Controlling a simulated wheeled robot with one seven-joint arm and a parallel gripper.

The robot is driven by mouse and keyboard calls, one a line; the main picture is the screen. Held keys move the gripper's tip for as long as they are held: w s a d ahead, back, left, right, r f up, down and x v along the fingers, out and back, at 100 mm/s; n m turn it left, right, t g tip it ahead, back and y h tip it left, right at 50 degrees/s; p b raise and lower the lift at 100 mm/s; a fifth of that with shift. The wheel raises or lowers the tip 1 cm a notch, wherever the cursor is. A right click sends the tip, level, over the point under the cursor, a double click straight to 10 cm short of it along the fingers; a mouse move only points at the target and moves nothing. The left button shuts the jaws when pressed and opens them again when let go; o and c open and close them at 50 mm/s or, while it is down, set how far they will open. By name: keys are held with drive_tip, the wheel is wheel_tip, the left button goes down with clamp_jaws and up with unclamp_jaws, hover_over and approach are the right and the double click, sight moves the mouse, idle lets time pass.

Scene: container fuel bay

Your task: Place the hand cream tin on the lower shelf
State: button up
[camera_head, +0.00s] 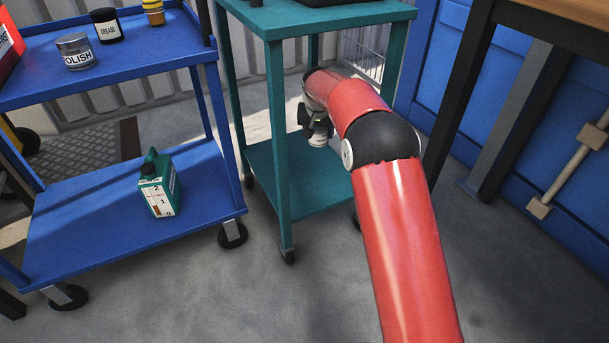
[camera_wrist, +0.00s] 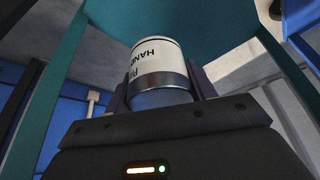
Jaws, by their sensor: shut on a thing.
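The hand cream tin (camera_wrist: 160,62) is a white-labelled tin with a silver band, held between the fingers of my gripper (camera_wrist: 160,88). Its label reads "HAN..." upside down in the wrist view. In the head view the tin (camera_head: 318,141) shows small below my gripper (camera_head: 316,128), partly covered by it. My gripper is inside the teal cart, under its top, over the lower shelf (camera_head: 290,198). The visible part of that shelf is bare. I cannot tell whether the tin touches the shelf.
Teal posts (camera_head: 278,140) flank my arm closely. A blue cart (camera_head: 110,240) at left holds a green jug (camera_head: 158,185) below, and a polish tin (camera_head: 76,52) and grease tin (camera_head: 106,26) on top. A dark-legged table (camera_head: 550,12) stands at right.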

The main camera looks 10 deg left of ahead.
sight(317, 183)
wheel_tip(317, 183, down, 20)
drive_tip(key=b, duration=0.3)
drive_tip(key=shift+r, duration=0.25)
drive_tip(key=shift+f, duration=0.1)
drive_tip(key=o, duration=1.1)
